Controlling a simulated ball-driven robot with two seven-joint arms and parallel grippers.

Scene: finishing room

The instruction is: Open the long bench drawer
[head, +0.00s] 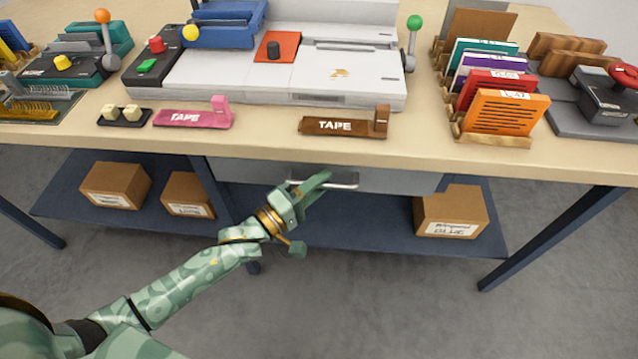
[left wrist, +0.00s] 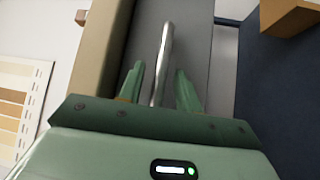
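The long grey bench drawer (head: 395,180) sits under the front edge of the bench top and looks shut. Its silver bar handle (head: 342,180) shows at the middle of its front. My left gripper (head: 320,184) is at the left part of the handle. In the left wrist view the drawer front (left wrist: 192,40) runs up the picture, and the handle (left wrist: 163,60) passes between the two spread fingers of my left gripper (left wrist: 160,88). The fingers are apart, with gaps on both sides of the bar. My right gripper is in neither view.
The bench top (head: 270,145) holds a pink tape dispenser (head: 190,118), a brown tape dispenser (head: 345,125) and a white machine (head: 350,75). Cardboard boxes, one of them at the right (head: 450,212), stand on the dark lower shelf (head: 340,225). The floor in front is clear.

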